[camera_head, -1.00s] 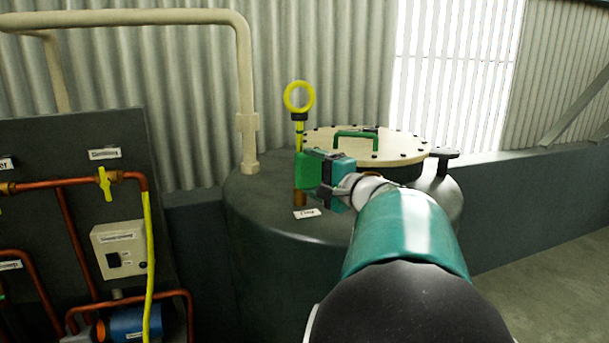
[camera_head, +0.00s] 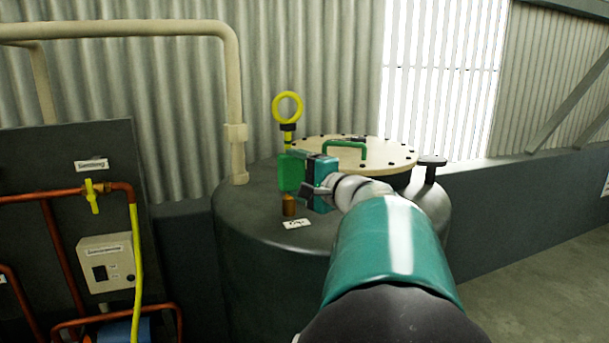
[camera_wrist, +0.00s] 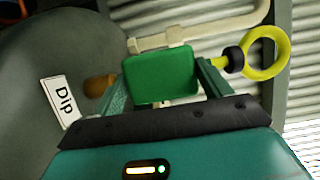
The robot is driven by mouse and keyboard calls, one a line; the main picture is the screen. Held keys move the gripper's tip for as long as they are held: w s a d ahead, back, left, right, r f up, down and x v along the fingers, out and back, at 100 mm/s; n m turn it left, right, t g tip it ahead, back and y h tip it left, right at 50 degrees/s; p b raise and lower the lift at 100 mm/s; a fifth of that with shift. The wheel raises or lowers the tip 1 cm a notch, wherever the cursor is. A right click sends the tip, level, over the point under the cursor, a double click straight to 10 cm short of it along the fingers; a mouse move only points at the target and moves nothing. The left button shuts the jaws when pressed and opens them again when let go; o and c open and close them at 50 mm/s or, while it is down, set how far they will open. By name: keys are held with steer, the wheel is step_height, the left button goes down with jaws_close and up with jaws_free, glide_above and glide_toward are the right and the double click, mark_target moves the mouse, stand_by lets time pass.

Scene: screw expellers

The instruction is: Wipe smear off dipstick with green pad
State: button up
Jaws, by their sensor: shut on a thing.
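The dipstick (camera_head: 287,107) has a yellow ring handle and a black collar and stands upright on the dark tank, above a brown-orange socket (camera_head: 289,206). Its ring also shows at the right in the wrist view (camera_wrist: 264,54). The green pad (camera_head: 291,173) is between the fingers of my gripper (camera_head: 308,177), which is shut on it. The pad stands in front of the middle of the dipstick and hides that stretch of it. I cannot tell whether they touch. The wrist view shows the pad (camera_wrist: 162,76) between the collar and the socket. No smear can be made out.
A cream bolted lid (camera_head: 385,159) with a green handle lies on the tank top right of my gripper. A "Dip" label (camera_wrist: 62,99) is beside the socket. A cream pipe (camera_head: 236,100) rises at the left, and a dark panel with copper pipes (camera_head: 60,192) stands further left.

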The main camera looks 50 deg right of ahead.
mark_target(304, 163)
steer(key=shift+w+a, duration=0.5)
steer(key=shift+a, duration=0.4)
steer(key=shift+s+r, duration=0.1)
steer(key=shift+r, duration=1)
steer(key=shift+s+d, duration=0.3)
steer(key=shift+d, duration=0.35)
steer(key=shift+s+d, duration=0.3)
steer(key=shift+d, duration=0.3)
steer(key=shift+s+d, duration=0.3)
steer(key=shift+d, duration=0.35)
steer(key=shift+s, duration=0.1)
steer(key=shift+s+a, duration=0.1)
steer(key=shift+s, duration=0.2)
steer(key=shift+s+a, duration=0.55)
steer(key=shift+s, duration=0.15)
steer(key=shift+s+a, duration=0.45)
steer(key=shift+s, duration=0.3)
steer(key=shift+s+a, duration=0.4)
steer(key=shift+s, duration=0.35)
